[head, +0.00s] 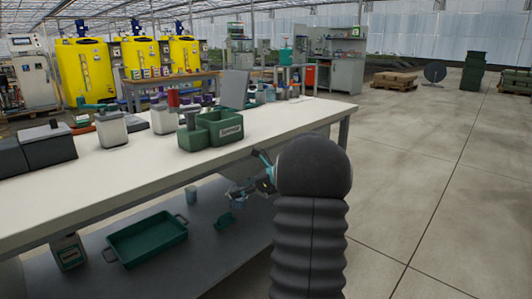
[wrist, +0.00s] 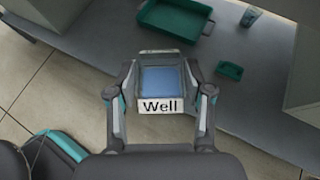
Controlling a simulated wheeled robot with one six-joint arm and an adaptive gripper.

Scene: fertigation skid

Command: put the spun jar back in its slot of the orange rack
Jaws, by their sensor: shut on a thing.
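My gripper (wrist: 160,90) is shut on a squarish jar (wrist: 163,78) with a blue inside or face and a white label reading "Well". The fingers clasp it from both sides in the wrist view. In the head view my gripper (head: 262,184) hangs off the near edge of the white bench, low and partly behind my arm, so the jar is hard to make out there. I cannot clearly make out the orange rack; a small orange-red item (head: 82,129) lies at the bench's left back, partly hidden.
The white bench (head: 270,132) carries a green caddy (head: 212,127), grey-lidded containers (head: 110,130) and dark boxes (head: 48,145).

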